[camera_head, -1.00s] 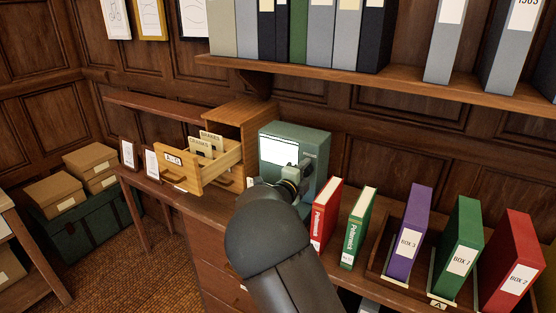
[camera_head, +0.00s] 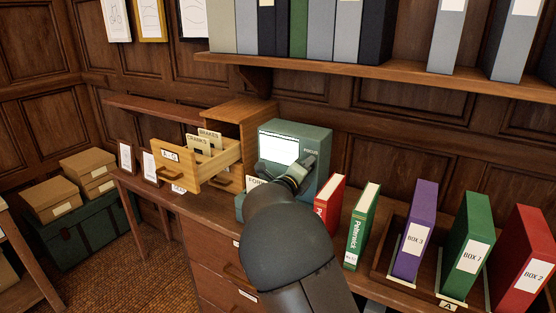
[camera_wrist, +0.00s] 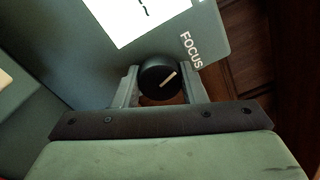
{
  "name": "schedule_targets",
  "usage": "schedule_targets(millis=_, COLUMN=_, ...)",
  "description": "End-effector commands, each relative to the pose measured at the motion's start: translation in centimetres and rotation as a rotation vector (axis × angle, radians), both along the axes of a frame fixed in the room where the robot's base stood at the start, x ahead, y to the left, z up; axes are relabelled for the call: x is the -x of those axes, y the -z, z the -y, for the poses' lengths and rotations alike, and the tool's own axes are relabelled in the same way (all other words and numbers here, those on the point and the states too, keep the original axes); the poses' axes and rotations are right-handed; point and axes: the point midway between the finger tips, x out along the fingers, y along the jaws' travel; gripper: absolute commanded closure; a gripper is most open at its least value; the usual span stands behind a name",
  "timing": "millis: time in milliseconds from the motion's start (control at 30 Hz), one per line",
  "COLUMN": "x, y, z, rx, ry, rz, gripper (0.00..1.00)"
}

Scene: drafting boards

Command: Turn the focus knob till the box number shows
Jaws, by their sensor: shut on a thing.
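The grey-green viewer (camera_head: 322,143) stands on the desk with a bright white screen (camera_head: 278,148). No number can be read on the screen in the head view; the wrist view shows only a corner of the screen (camera_wrist: 135,15) with a dark squiggle. The black focus knob (camera_wrist: 157,72) is below the word FOCUS, its pale pointer line slanting up to the right. My gripper (camera_wrist: 160,84) is shut on the knob, one finger on each side. In the head view my gripper (camera_head: 303,172) is at the viewer's front right, and my arm hides the viewer's lower part.
An open card drawer (camera_head: 215,165) juts out left of the viewer. Red and green books (camera_head: 362,225) stand close on the right. Purple BOX 3 (camera_head: 415,230), green BOX 7 (camera_head: 470,250) and red BOX 2 (camera_head: 525,262) stand farther right. A shelf (camera_head: 330,68) of binders hangs above.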

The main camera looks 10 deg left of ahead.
Motion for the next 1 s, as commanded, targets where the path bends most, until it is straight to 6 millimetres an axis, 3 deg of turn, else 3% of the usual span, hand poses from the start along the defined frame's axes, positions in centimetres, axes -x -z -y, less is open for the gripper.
schedule_targets(millis=500, x=0.0, y=0.02, z=0.04, rx=0.004, ry=0.001, rz=-0.004, gripper=0.84)
schedule_targets(millis=533, x=0.01, y=0.02, z=0.03, rx=0.004, ry=0.001, rz=-0.004, gripper=0.54)
schedule_targets(millis=600, x=0.0, y=0.02, z=0.04, rx=0.004, ry=0.0, rz=-0.004, gripper=0.4)
schedule_targets(millis=1000, x=0.01, y=0.0, z=0.01, rx=0.004, ry=0.0, rz=-0.004, gripper=0.4)
